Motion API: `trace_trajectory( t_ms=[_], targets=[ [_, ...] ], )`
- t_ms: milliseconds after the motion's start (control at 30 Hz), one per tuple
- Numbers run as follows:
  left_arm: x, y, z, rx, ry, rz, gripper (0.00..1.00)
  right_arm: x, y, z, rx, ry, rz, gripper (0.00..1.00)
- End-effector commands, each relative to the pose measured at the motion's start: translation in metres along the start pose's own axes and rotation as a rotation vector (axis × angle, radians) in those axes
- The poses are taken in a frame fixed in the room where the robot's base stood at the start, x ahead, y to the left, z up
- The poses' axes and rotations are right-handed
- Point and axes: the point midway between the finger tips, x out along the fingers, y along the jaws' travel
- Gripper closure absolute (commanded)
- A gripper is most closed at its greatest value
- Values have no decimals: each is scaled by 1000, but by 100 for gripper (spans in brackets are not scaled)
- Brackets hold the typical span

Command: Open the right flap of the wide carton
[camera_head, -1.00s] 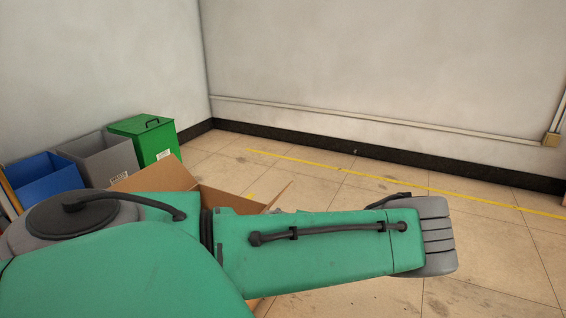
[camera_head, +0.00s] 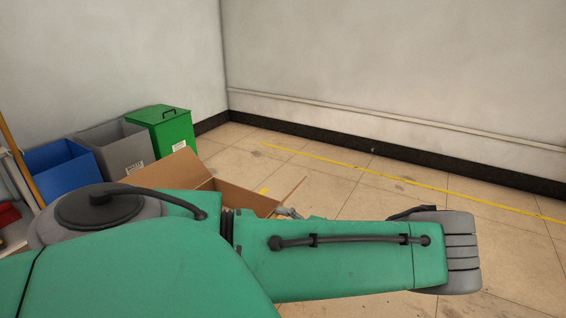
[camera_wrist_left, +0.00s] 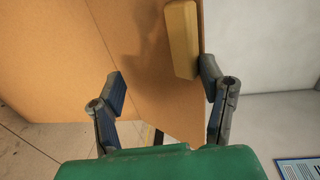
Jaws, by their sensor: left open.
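The wide carton (camera_head: 245,198) is a brown cardboard box standing on the floor behind my left arm, which hides much of it. One flap (camera_head: 165,170) stands up at its left, and the right flap (camera_head: 293,193) shows as a thin slanted panel. A small grey part of my left gripper (camera_head: 290,213) shows beside the right flap. In the left wrist view my left gripper (camera_wrist_left: 162,75) is open. A cardboard panel (camera_wrist_left: 150,60) of the carton lies between and beyond its fingers. I cannot tell whether they touch it. My right gripper is not in view.
A blue bin (camera_head: 62,168), a grey bin (camera_head: 112,148) and a green lidded bin (camera_head: 168,130) stand left of the carton. A tan block (camera_wrist_left: 181,40) shows against the cardboard near my right finger. The floor to the right is clear.

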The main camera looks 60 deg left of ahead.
Motion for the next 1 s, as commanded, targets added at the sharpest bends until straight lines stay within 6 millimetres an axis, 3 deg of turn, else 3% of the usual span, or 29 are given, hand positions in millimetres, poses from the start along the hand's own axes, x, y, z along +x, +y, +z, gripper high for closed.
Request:
trace_trajectory(
  t_ms=[700,867,1000],
  targets=[
    [0,4,1,4,0,8,59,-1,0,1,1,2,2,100],
    [-16,4,1,4,2,8,59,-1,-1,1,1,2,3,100],
    [-47,2,0,-1,3,6,59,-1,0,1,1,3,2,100]
  ],
)
